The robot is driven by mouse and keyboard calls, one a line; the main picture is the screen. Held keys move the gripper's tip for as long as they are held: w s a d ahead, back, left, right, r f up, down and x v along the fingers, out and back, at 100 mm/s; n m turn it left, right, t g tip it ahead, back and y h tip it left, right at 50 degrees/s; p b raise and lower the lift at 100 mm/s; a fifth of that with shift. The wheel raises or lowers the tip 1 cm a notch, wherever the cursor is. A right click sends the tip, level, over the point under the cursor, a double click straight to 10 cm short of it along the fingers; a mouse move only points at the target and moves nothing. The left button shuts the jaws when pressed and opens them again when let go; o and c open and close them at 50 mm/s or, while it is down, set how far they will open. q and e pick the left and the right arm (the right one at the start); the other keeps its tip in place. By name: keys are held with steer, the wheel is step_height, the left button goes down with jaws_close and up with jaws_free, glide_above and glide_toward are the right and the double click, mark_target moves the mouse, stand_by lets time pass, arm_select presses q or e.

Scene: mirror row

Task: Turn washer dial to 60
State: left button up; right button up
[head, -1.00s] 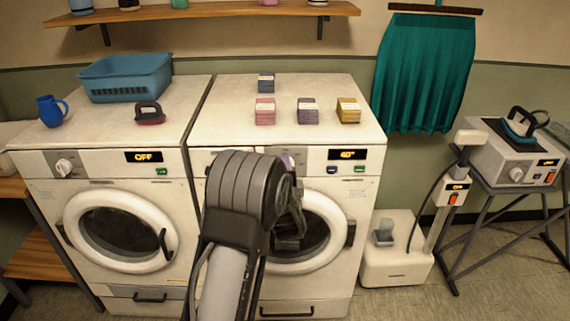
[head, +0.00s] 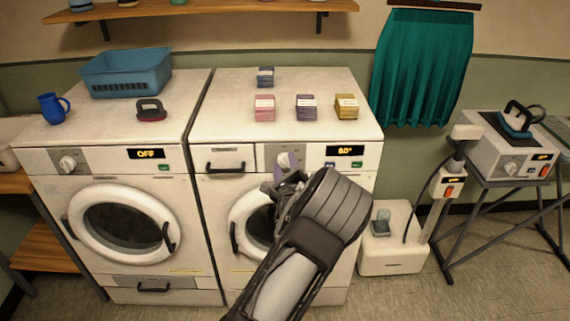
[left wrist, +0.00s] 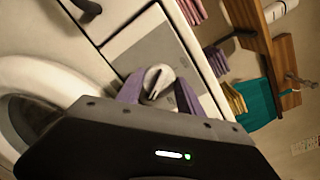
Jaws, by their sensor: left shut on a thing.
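The right-hand washer (head: 210,215) has a panel with a dial, a display (head: 345,150) and small buttons. The display seems to read 60°, though the digits are small. My left gripper (head: 286,161) is at the dial, its arm rising from the bottom of the head view and hiding part of the washer door. In the left wrist view the pale round dial (left wrist: 158,79) sits between the purple fingers of my left gripper (left wrist: 158,92), which is shut on it. My right gripper is not in view.
The left washer (head: 85,240) shows OFF. Several small coloured stacks, one pink (head: 264,108), sit on the right washer. A wall shelf (head: 220,12) hangs above.

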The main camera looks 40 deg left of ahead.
arm_select(q)
steer(key=shift+m, duration=0.3)
steer(key=o, duration=1.4)
steer(key=shift+d, duration=0.15)
steer(key=b+v, duration=0.1)
steer(key=v, duration=0.6)
steer(key=shift+s+d, duration=0.15)
steer(key=shift+s, duration=0.1)
